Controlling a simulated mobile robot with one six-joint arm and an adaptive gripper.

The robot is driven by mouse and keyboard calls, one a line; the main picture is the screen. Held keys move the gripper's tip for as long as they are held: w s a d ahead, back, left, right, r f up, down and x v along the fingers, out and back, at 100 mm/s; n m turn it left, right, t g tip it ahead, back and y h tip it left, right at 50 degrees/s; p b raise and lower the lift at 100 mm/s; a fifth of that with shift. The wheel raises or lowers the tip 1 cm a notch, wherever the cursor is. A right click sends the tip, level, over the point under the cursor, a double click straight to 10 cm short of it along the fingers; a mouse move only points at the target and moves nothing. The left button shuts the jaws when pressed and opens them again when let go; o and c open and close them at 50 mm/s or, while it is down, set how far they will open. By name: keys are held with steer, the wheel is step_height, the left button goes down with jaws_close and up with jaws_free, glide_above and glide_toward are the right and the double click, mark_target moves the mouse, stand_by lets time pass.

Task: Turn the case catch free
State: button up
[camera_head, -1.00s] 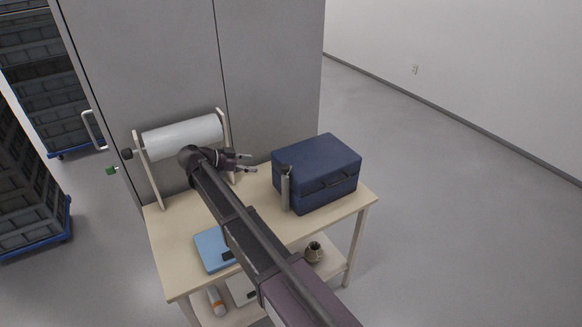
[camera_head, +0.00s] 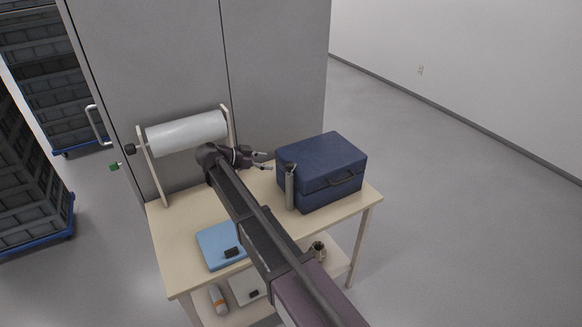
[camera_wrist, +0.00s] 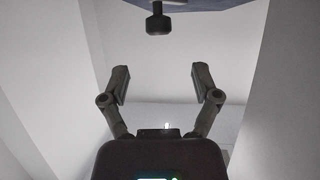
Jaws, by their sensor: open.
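The dark blue case (camera_head: 322,172) stands shut on the right part of the table, with a handle on its front. In the wrist view a strip of its blue surface (camera_wrist: 210,4) shows at the top edge. A dark knob (camera_wrist: 158,21), which looks like the catch, sticks out from it. My gripper (camera_head: 268,160) is just left of the case, pointing towards it. In the wrist view my gripper (camera_wrist: 161,80) has its two fingers spread with nothing between them. The knob lies beyond the fingertips, roughly centred between them. The head view does not show the knob clearly.
A grey upright cylinder (camera_head: 290,188) stands close at the case's left front corner. A white roll on a stand (camera_head: 186,133) is at the table's back left. A blue flat box (camera_head: 217,243) lies at the front. Grey cabinets (camera_head: 275,70) stand behind.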

mark_target(287, 163)
steer(key=b+x, duration=0.3)
steer(key=x, duration=0.6)
steer(key=shift+c, duration=0.2)
